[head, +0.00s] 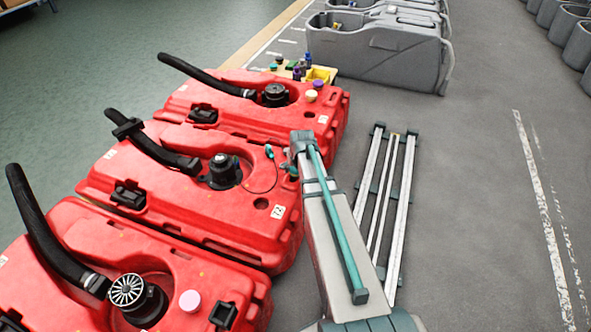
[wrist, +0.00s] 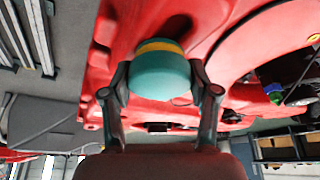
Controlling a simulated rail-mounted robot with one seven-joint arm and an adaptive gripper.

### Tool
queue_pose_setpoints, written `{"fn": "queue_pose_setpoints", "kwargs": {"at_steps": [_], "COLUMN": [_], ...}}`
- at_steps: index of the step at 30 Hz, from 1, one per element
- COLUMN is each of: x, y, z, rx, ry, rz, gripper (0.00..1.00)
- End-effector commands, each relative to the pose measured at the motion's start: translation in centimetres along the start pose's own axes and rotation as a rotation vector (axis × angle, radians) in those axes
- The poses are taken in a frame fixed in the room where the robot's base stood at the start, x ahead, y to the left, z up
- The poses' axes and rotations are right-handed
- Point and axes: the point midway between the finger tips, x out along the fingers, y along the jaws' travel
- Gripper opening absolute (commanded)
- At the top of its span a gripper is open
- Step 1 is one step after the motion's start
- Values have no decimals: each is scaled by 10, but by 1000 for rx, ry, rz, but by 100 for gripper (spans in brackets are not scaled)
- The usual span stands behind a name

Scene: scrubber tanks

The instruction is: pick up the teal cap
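The teal cap (wrist: 160,75), round with a yellow band, is between the two fingers of my gripper (wrist: 160,82) in the wrist view. The fingertips meet its left and right sides with no clear gap. Red tank plastic is right behind the cap; I cannot tell whether the cap touches it. In the head view my gripper (head: 291,170) is at the right edge of the middle red tank (head: 235,228), mostly hidden by my arm, and the cap cannot be clearly made out there.
A teal-ended cable (head: 269,153) lies on the middle tank. Other red tanks stand before (head: 200,293) and behind (head: 183,103) it, with black hoses.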

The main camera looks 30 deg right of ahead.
Motion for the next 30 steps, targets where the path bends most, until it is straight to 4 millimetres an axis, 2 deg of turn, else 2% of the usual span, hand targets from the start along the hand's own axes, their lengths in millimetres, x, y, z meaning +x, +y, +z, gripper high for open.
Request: {"fn": "queue_pose_setpoints", "kwargs": {"at_steps": [11, 17, 22, 26, 30], "x": [-1, -12, -34, -61, -99], "y": [0, 0, 0, 3, 7], "z": [-1, -5, -14, -2, 10], "rx": [0, 0, 0, 1, 2], "ry": [0, 1, 1, 2, 3], "rz": [0, 0, 0, 1, 0], "gripper": [36, 36, 36, 36, 36]}}
